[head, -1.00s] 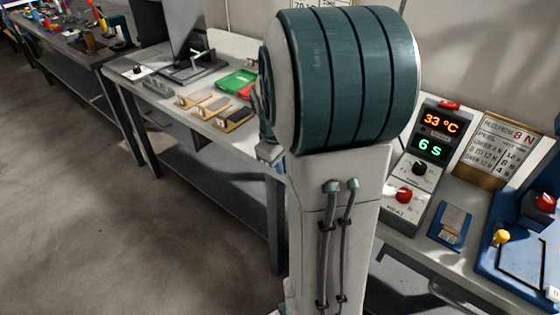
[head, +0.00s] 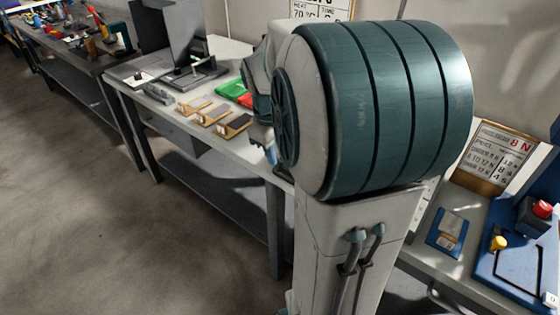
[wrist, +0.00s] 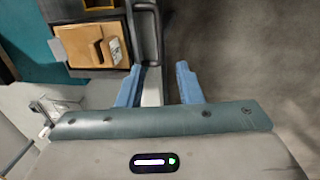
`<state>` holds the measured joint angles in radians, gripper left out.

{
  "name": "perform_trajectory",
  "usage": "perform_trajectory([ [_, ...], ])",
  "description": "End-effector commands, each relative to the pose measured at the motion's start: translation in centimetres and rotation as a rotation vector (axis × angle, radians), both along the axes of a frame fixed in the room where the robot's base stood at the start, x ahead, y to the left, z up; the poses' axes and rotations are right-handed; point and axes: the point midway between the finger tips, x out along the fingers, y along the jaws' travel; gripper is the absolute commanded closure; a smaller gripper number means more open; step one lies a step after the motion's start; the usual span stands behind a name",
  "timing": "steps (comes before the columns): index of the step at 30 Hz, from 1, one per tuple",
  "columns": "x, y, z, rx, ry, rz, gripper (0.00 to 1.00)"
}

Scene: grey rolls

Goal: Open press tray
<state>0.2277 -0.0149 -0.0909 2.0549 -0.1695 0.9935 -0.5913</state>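My gripper (wrist: 159,84) shows in the wrist view with its two blue fingers spread apart. A light grey bar-like part (wrist: 152,88) shows between the fingers, nearer the left one; I cannot tell whether they touch it. A dark grey rail or edge (wrist: 148,35) runs up from there. I cannot tell for certain which thing is the press tray. In the head view my arm hides most of the gripper and the bench behind it. A dark grey device with an upright plate (head: 190,72) stands on the far bench.
Small wooden boards (head: 215,115) and a green tray (head: 232,89) lie on the bench (head: 255,148). A blue machine (head: 520,262) with a red button stands at right. Open floor (head: 90,220) lies at left.

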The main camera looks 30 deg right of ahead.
Motion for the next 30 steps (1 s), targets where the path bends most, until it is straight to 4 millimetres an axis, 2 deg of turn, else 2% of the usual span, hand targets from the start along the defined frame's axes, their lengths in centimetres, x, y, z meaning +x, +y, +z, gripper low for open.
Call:
perform_trajectory([
  [1,0.0,0.2,1.4,-0.001,-0.006,0.001,0.67],
  [3,-0.1,0.4,2.6,-0.001,-0.003,0.001,0.67],
  [9,-0.3,0.9,5.0,-0.001,-0.001,0.001,0.67],
  [27,-0.3,1.0,5.6,0.000,0.000,0.000,0.67],
  [30,-0.6,1.5,5.9,0.004,-0.008,-0.005,0.67],
])
